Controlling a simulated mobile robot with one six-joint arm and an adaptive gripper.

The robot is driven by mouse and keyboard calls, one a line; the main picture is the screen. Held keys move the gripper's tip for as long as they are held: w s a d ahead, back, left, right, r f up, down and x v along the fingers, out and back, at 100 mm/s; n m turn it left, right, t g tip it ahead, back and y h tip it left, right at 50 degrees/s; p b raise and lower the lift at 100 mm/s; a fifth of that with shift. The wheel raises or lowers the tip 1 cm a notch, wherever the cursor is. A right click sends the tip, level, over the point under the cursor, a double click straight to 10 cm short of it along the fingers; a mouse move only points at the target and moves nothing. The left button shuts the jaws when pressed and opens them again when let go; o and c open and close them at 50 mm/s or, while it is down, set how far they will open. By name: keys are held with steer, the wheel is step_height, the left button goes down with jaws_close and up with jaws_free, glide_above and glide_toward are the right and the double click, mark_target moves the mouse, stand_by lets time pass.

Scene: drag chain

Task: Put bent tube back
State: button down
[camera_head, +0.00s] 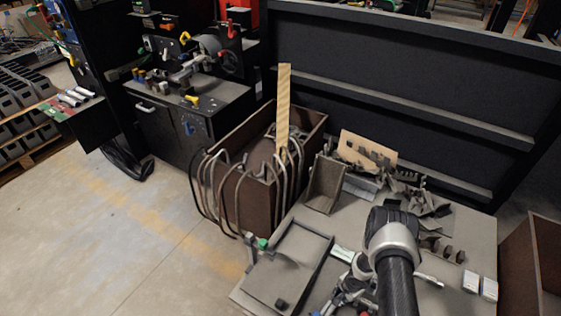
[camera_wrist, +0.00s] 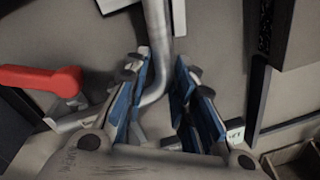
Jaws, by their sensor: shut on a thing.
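A grey bent tube (camera_wrist: 155,45) runs down from the top of the wrist view and curves left between my fingers. My gripper (camera_wrist: 163,72), with blue-lined fingers, is shut on the tube; its lower end is partly hidden by the fingers. In the head view my gripper (camera_head: 347,287) is low over the grey worktable (camera_head: 262,268), and the held tube cannot be made out clearly. Several bent tubes (camera_head: 243,178) hang over the near and left rim of a brown bin (camera_head: 312,125) behind the table's left part.
A shallow tray (camera_head: 290,262) lies left of my gripper. Angled metal parts (camera_head: 325,184) and a cardboard piece (camera_head: 367,149) stand at the table's back. A red handle (camera_wrist: 40,78) shows in the wrist view. A dark partition (camera_head: 400,75) closes the back. Open floor (camera_head: 130,235) lies left.

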steer(key=shift+f, duration=0.3)
steer(key=shift+r, duration=0.1)
